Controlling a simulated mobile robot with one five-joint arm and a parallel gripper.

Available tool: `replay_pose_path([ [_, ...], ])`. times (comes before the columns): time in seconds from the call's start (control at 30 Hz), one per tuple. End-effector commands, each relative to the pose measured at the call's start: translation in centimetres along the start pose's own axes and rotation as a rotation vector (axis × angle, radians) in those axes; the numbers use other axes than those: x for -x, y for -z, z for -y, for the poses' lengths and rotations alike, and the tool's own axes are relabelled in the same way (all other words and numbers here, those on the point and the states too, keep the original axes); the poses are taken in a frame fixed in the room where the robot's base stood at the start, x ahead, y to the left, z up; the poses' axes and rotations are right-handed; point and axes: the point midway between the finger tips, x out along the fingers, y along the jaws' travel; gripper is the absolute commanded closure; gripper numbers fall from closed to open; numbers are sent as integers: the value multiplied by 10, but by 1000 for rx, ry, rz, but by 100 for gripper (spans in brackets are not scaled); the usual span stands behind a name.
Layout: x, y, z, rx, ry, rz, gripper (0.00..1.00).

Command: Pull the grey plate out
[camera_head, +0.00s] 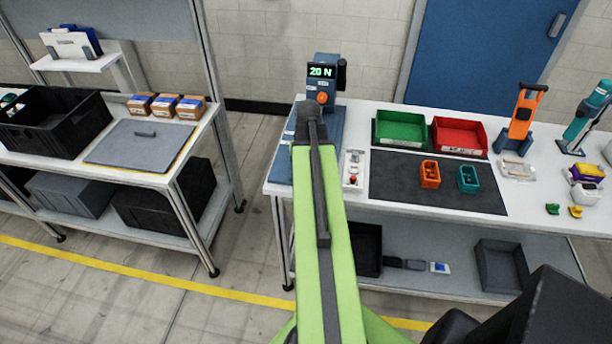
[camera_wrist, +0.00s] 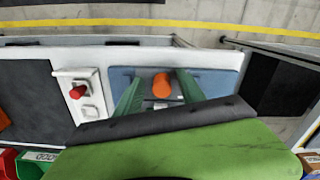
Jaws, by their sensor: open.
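A flat grey plate (camera_head: 139,143) with a small dark handle lies on the left bench in the head view, well away from my gripper. The blue device (camera_head: 325,72) with a "20 N" display and an orange knob stands at the left end of the right bench. In the wrist view my gripper (camera_wrist: 160,80) is open, its two green fingers over the blue base (camera_wrist: 213,60). The orange knob (camera_wrist: 162,86) shows between them. A small greyish part (camera_wrist: 158,104) lies below it; I cannot tell what it is. My arm hides the gripper in the head view.
A white box with a red button (camera_wrist: 77,92) sits beside the blue base. A dark mat (camera_head: 400,180) holds orange (camera_head: 430,175) and teal (camera_head: 468,179) holders. Green (camera_head: 401,128) and red (camera_head: 460,136) bins stand behind. The floor between the benches is clear.

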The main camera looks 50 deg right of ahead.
Motion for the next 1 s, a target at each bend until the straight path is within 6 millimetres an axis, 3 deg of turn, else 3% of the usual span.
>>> replay_pose_path([
  [0.27, 32, 0, 0, 1, 0, -1, 54],
  [0.8, 154, -1, -1, 1, 0, 1, 54],
  [1.0, 175, -1, -1, 1, 0, 1, 54],
])
